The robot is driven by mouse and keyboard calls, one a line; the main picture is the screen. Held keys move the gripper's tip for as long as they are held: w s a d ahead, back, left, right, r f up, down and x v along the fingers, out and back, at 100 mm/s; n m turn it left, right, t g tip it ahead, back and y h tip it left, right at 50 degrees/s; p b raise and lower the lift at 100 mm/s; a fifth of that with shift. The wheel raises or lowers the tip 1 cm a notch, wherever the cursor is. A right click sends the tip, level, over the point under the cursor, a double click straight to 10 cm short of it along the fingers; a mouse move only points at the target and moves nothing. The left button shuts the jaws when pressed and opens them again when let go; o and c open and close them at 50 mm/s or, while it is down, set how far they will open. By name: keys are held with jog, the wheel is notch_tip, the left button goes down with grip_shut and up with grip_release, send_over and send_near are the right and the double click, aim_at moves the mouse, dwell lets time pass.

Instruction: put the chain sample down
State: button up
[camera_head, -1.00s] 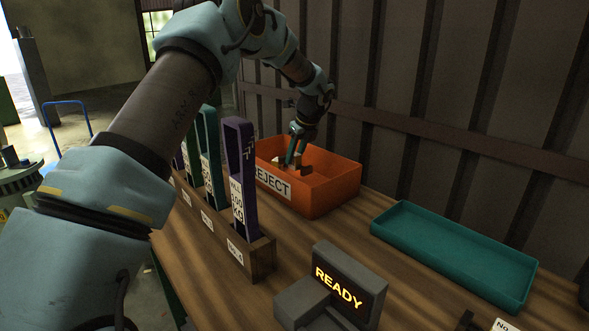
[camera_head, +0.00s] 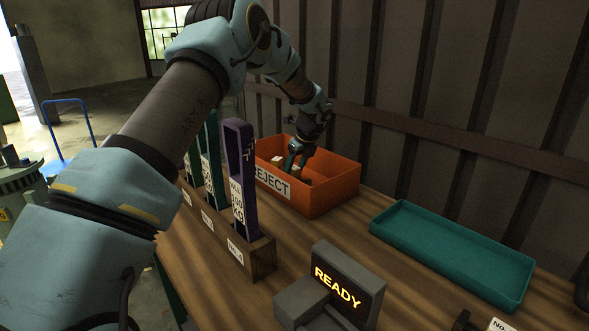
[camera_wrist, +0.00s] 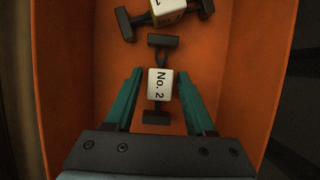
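The chain sample (camera_wrist: 160,84), a white block marked "No. 2" with dark end pieces, is inside the orange REJECT bin (camera_wrist: 66,100). In the wrist view it lies between my gripper's (camera_wrist: 160,74) two teal fingers. The fingers are spread, with a gap on each side of the block. Whether it rests fully on the bin floor is hard to tell. In the head view my gripper (camera_head: 294,158) is down inside the REJECT bin (camera_head: 335,193), and the sample is small and partly hidden there.
Another white block with dark ends (camera_wrist: 168,10) lies in the bin just beyond the sample. The bin walls stand close around my gripper. A rack of tall tags (camera_head: 240,185), a READY display (camera_head: 340,288) and an empty teal tray (camera_head: 450,250) stand on the table.

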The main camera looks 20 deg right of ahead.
jog(key=shift+o, duration=0.6)
jog(key=shift+r, duration=0.1)
jog(key=shift+r, duration=0.25)
jog(key=b+v, duration=0.1)
jog(key=v, duration=1)
jog(key=shift+s+r+b, duration=0.3)
jog(key=shift+b, duration=0.1)
jog(key=shift+d, duration=0.1)
